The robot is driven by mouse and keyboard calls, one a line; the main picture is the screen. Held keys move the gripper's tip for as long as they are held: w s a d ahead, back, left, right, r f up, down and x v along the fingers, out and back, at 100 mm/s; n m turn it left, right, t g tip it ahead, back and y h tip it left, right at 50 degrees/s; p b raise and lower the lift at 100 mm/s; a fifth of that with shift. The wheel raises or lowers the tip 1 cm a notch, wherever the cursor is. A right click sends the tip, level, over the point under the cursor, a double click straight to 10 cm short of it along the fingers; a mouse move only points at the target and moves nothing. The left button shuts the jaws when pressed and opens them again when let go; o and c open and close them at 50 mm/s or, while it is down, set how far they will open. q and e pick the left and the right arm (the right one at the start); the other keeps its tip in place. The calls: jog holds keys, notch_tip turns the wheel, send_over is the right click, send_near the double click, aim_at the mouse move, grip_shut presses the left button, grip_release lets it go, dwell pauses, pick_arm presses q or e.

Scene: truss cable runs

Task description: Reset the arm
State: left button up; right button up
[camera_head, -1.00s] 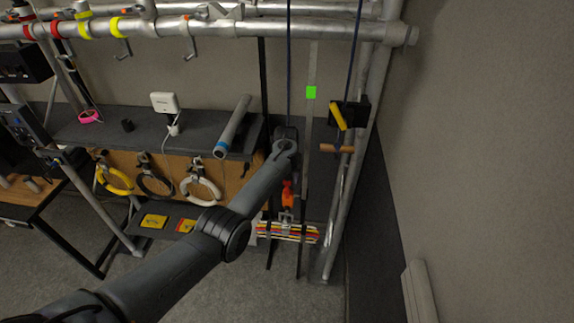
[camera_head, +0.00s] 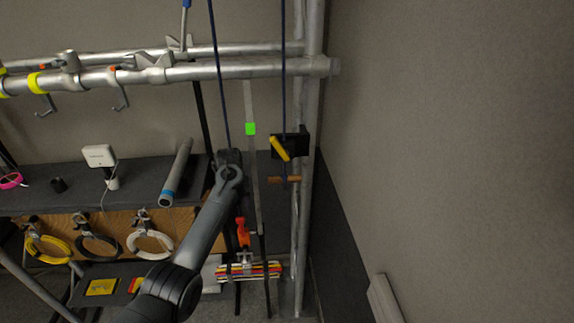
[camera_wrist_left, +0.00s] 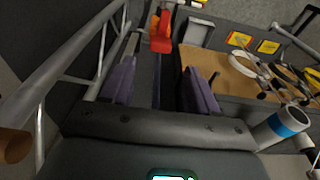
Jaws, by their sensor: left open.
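My left arm reaches up from the bottom of the head view, and its wrist end (camera_head: 229,168) is beside the dark blue rope (camera_head: 220,80). Its fingers are hard to make out there. In the left wrist view my left gripper (camera_wrist_left: 160,88) is open, with its two purple-grey fingers well apart. A thin dark line runs through the gap between them, and I see no object gripped. An orange-red item (camera_wrist_left: 161,36) lies beyond the fingertips. It also shows below the wrist in the head view (camera_head: 243,232). My right gripper is not in view.
A metal truss (camera_head: 200,70) crosses above, with an upright pole (camera_head: 301,220) to the right. A dark shelf (camera_head: 135,185) holds a grey tube (camera_head: 177,172). Coiled cables (camera_head: 150,240) hang below it. Bare wall (camera_head: 450,130) fills the right.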

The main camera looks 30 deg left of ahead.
pick_arm(q)
jog(key=s+d+f+m+t+y+p, duration=0.1)
jog(key=s+d+f+m+p, duration=0.15)
jog(key=s+d+f, duration=0.45)
jog(key=s+d+f+m+p, duration=0.2)
jog(key=s+d+f+m, duration=0.15)
jog(key=s+d, duration=0.45)
jog(key=s+d+r+m, duration=0.1)
jog(key=s+d+r, duration=0.1)
jog(key=s+d, duration=0.2)
jog(key=s+d+r+m+t+h+p, duration=0.1)
jog(key=s+d, duration=0.3)
jog(key=s, duration=0.7)
jog(key=s+d+r+m+h+p, duration=0.1)
jog(key=s+d+r, duration=0.3)
jog(key=s, duration=0.4)
jog(key=shift+s, duration=0.15)
